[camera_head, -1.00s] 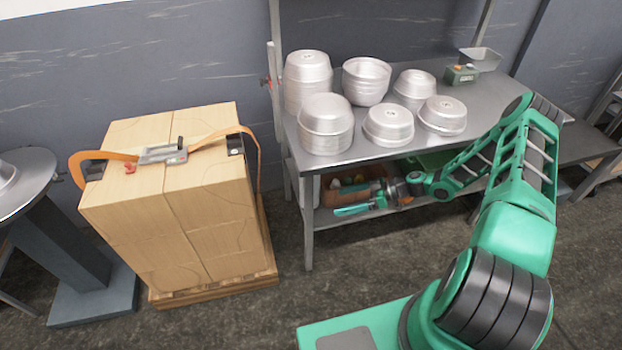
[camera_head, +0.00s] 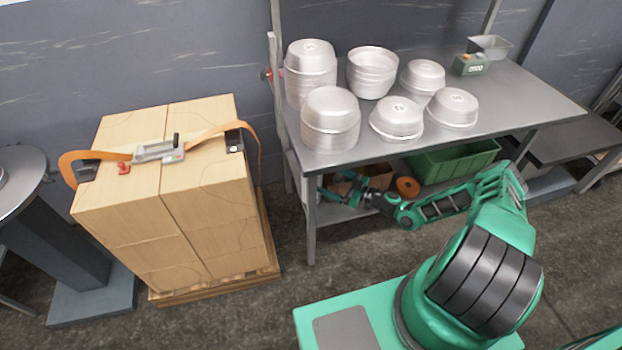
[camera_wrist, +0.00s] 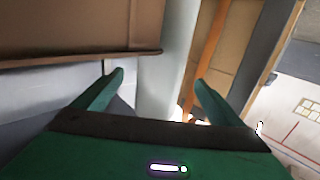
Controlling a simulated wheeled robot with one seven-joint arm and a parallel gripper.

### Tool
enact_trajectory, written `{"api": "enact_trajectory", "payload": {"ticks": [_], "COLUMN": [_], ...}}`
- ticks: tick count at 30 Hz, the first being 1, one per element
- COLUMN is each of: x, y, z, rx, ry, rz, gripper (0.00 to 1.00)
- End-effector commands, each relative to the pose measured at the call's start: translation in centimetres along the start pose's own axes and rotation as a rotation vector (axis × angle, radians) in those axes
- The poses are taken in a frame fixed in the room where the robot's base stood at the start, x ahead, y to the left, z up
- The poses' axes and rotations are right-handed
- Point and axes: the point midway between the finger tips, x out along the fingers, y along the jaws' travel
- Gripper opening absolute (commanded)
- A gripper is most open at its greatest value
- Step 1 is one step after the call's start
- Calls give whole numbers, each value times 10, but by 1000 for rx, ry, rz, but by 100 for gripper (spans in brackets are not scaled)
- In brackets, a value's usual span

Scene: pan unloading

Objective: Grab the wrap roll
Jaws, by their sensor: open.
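My gripper (camera_head: 327,191) is under the metal table, beside its front left leg, partly hidden in the head view. In the wrist view my gripper (camera_wrist: 159,78) is open, with its two green fingers apart. A pale upright cylinder-like thing (camera_wrist: 174,50) shows between and beyond the fingertips. I cannot tell whether it is the wrap roll or the table's leg, nor whether it touches a finger. An orange ring-shaped roll (camera_head: 407,187) lies on the lower shelf, right of my gripper. No other thing is clearly a wrap roll.
A brown bin (camera_head: 379,174) and a green crate (camera_head: 455,160) stand on the lower shelf. The brown bin's wall fills the upper left of the wrist view (camera_wrist: 70,30). The table leg (camera_head: 310,225) is close. Strapped boxes (camera_head: 190,215) stand left; pans cover the tabletop (camera_head: 480,118).

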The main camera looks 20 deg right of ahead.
Motion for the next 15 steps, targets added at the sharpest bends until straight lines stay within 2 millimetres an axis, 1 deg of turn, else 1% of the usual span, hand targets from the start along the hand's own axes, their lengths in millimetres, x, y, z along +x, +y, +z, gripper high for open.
{"api": "enact_trajectory", "payload": {"ticks": [1,3,8,15], "x": [7,15,27,59], "y": [0,2,1,1], "z": [1,0,-1,-5], "rx": [0,0,1,0], "ry": [-1,0,-1,-1], "rz": [1,3,2,3], "gripper": [91,91,91,91]}}
